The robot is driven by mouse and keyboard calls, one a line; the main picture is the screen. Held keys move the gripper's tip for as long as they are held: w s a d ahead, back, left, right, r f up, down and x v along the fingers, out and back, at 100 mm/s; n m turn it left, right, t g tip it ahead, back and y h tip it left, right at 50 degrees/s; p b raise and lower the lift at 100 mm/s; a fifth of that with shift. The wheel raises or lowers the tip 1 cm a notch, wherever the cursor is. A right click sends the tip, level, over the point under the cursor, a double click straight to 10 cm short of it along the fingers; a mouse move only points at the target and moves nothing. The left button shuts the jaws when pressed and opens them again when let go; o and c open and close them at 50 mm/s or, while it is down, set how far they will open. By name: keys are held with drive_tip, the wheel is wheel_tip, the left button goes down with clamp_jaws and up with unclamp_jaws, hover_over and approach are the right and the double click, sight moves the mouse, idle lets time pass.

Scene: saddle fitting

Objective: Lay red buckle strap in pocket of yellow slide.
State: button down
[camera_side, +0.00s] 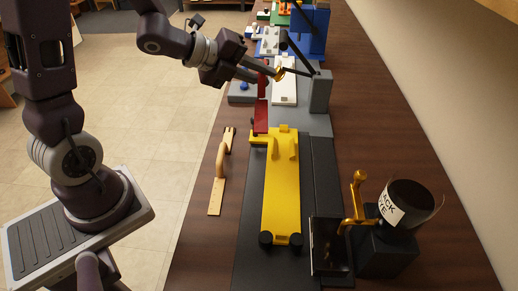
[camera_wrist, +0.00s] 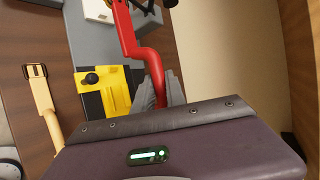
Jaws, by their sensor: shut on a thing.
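My gripper (camera_side: 277,73) is shut on the red buckle strap (camera_side: 261,117), above the grey base beyond the far end of the yellow slide. The strap hangs from near the fingers toward the slide's far end; I cannot tell whether they touch. In the wrist view, the red strap (camera_wrist: 152,58) runs up from between my fingers (camera_wrist: 160,85), its far part near the top edge. The yellow slide (camera_side: 282,195) lies on the dark track, with raised parts at its far end. In the wrist view, part of the slide (camera_wrist: 117,90) shows left of the fingers. Its pocket is not clearly visible.
A tan strap (camera_side: 218,182) lies on the wooden bench left of the slide. A grey post (camera_side: 320,92) with black arms stands close right of my gripper. A black pot (camera_side: 411,200) with a brass lever stands at the near right. White and blue fixtures stand farther back.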

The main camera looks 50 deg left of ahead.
drive_tip(key=w+d+f, duration=0.4)
drive_tip(key=d, duration=0.3)
drive_tip(key=w+d+f, duration=0.4)
drive_tip(key=w+d, duration=0.1)
drive_tip(key=d, duration=0.3)
drive_tip(key=shift+w+d+f, duration=0.15)
drive_tip(key=shift+w+f, duration=0.1)
drive_tip(key=shift+w, duration=0.05)
drive_tip(key=shift+f, duration=0.1)
wheel_tip(320, 180, down, 9)
drive_tip(key=shift+f, duration=0.2)
drive_tip(key=shift+f, duration=0.1)
drive_tip(key=c, duration=1.4)
unclamp_jaws()
drive_tip(key=shift+f, duration=0.1)
drive_tip(key=shift+o, duration=0.2)
